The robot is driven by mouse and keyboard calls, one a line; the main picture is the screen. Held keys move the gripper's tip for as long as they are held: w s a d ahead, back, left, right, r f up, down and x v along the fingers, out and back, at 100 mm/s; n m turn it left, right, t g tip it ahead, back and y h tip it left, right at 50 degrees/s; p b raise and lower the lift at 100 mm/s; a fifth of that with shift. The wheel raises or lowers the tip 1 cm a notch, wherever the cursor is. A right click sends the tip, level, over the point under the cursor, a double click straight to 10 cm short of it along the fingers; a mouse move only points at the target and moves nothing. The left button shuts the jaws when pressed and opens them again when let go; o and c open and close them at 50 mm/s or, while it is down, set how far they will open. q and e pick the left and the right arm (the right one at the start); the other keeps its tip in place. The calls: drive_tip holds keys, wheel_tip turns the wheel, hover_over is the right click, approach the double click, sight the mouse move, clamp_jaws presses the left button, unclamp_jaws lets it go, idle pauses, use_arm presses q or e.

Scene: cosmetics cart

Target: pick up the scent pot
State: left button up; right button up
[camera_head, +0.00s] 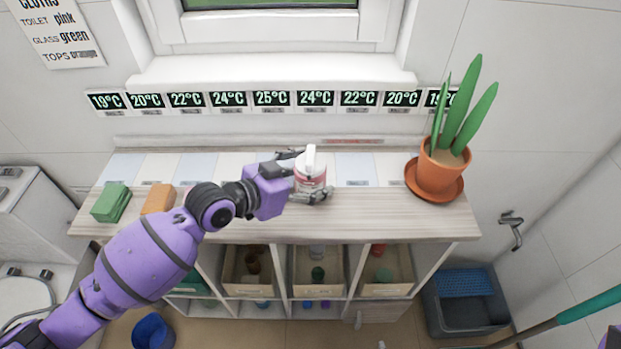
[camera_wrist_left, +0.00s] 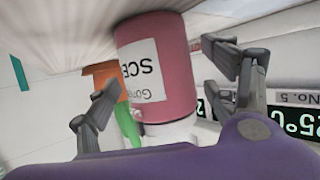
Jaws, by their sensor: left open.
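The scent pot (camera_head: 309,181) is a pink pot with a white top and stands on the wooden worktop under the row of temperature displays. In the left wrist view the pink pot (camera_wrist_left: 168,60) appears upside down, with a white label reading "SCE", partly cut off. My left gripper (camera_head: 307,176) is open at the pot, with one finger on its far side and one on its near side. In the left wrist view the fingers (camera_wrist_left: 168,92) flank the pot, with visible gaps. Contact cannot be told. My right gripper is not in view.
A potted plant (camera_head: 441,166) stands on the worktop to the right. A green sponge (camera_head: 111,203) and an orange sponge (camera_head: 158,199) lie to the left. Boxes with small items sit in the shelves below. The worktop between pot and plant is clear.

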use_arm(q)
drive_tip(key=shift+w+d+f, duration=0.1)
drive_tip(key=shift+w+d, duration=0.1)
drive_tip(key=shift+d, duration=0.05)
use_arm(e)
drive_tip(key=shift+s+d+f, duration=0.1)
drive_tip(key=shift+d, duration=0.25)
use_arm(q)
drive_tip(key=shift+c, duration=0.8)
drive_tip(key=c, duration=1.5)
drive_tip(key=shift+o, duration=0.2)
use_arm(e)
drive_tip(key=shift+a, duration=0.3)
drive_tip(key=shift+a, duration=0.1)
